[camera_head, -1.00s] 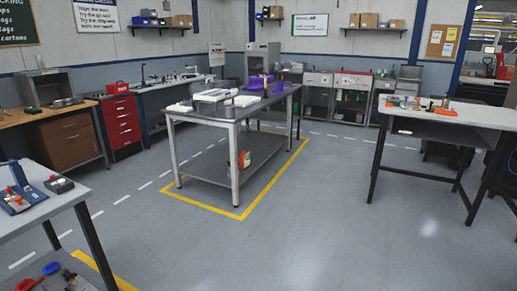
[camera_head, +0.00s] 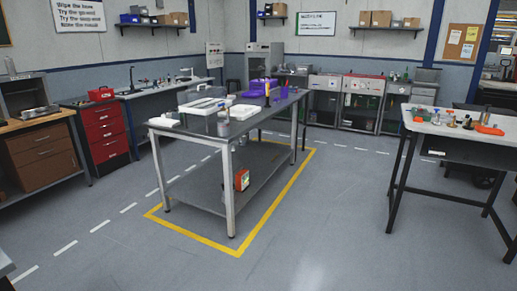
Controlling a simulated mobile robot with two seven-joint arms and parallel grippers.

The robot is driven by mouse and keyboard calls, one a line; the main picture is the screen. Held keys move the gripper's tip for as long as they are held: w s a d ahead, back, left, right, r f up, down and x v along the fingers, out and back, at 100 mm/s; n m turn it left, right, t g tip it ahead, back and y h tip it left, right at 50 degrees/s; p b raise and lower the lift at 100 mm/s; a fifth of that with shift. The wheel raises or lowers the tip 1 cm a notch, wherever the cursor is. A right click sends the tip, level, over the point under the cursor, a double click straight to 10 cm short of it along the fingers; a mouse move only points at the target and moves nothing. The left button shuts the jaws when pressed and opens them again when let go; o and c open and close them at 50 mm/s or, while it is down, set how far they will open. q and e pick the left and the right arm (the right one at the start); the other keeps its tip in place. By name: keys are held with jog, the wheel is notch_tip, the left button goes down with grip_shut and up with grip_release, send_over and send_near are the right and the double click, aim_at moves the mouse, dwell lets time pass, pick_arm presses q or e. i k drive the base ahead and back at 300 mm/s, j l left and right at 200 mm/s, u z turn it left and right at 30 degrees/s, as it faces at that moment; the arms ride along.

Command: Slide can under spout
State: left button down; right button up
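Neither of my grippers is in view. I cannot make out a can or a spout for certain at this distance. A small grey cylindrical container (camera_head: 224,127) stands at the near edge of the central table (camera_head: 262,119). A clear bin (camera_head: 196,120) stands beside it, with white trays around it. An orange-red container with a pale label (camera_head: 242,180) stands on the table's lower shelf (camera_head: 205,188).
Purple items (camera_head: 262,86) lie toward the table's far end. A right-hand bench (camera_head: 450,130) holds small parts and orange pieces. A red drawer cabinet (camera_head: 105,135) stands left. Yellow floor tape (camera_head: 195,236) borders the table; the floor in front is clear.

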aim_at(223, 125)
jog(key=i, duration=2.7)
jog(key=i+u, duration=0.25)
jog(key=i, duration=0.2)
jog(key=i+l+u, duration=0.2)
jog(key=i, duration=0.2)
